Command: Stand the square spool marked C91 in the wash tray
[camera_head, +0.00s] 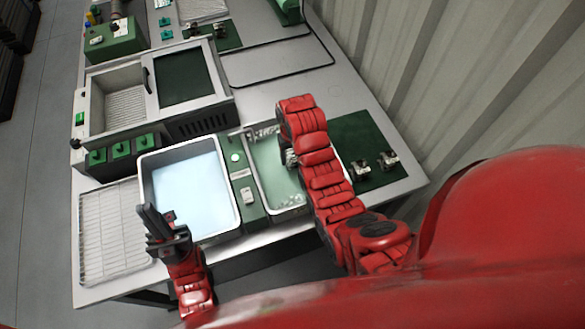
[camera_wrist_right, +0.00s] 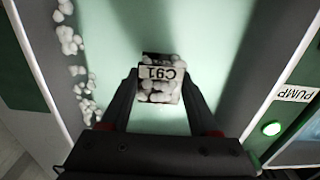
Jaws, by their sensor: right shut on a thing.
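The square spool marked C91 (camera_wrist_right: 160,82) shows between the fingertips of my right gripper (camera_wrist_right: 160,88) in the right wrist view. White foam clumps cling to it and its label reads upside down. The gripper is shut on it, over the pale green liquid of a narrow basin (camera_wrist_right: 240,50). In the head view this basin (camera_head: 262,178) is beside the pump panel, and my right arm hides the spool. Whether the spool touches the basin floor is unclear. My left gripper (camera_head: 160,226) is near the front left corner of a wider basin (camera_head: 147,178) of pale blue liquid; its opening is unclear.
A wire rack (camera_head: 110,228) lies at the left. Two metal spool-like pieces (camera_head: 360,170) (camera_head: 388,160) stand on a dark green mat (camera_head: 355,132) at the right. A panel (camera_head: 243,175) separates the basins. A lidded box (camera_head: 118,95) stands behind. Foam clumps (camera_wrist_right: 70,42) line one basin side.

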